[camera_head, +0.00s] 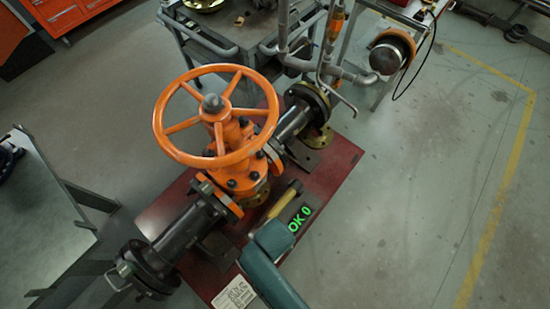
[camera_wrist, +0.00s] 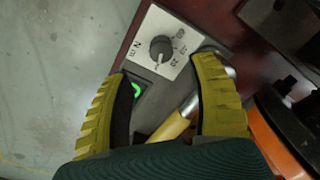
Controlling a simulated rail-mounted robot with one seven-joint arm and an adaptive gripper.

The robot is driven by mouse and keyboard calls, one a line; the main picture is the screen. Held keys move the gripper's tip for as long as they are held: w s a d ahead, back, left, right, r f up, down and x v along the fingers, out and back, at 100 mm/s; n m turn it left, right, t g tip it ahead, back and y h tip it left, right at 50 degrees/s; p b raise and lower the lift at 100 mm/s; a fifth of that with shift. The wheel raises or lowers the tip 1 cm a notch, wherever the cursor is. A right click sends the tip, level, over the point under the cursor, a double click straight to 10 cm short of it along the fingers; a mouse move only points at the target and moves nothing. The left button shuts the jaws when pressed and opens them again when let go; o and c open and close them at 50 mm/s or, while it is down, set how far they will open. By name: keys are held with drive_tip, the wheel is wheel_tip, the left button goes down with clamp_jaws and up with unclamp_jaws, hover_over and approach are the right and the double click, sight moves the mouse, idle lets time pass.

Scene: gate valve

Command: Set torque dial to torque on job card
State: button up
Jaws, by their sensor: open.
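The torque dial (camera_wrist: 161,48) is a dark round knob on a white plate with printed numbers, at the top middle of the wrist view. Its set value is too small to read surely. My gripper (camera_wrist: 162,70) is open, its yellow fingers spread on either side below the dial, with nothing held. In the head view, my teal gripper body (camera_head: 270,262) hides the dial.
A yellow-handled tool (camera_head: 285,199) lies beside the display, between my fingers in the wrist view (camera_wrist: 172,127). The orange handwheel valve (camera_head: 232,157) and dark pipe stand left of it. A bench (camera_head: 215,45) is behind. Floor at right is clear.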

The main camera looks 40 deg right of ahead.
wheel_tip(320, 180, down, 8)
drive_tip(key=shift+r+b, duration=0.25)
drive_tip(key=shift+b, duration=0.7)
clamp_jaws()
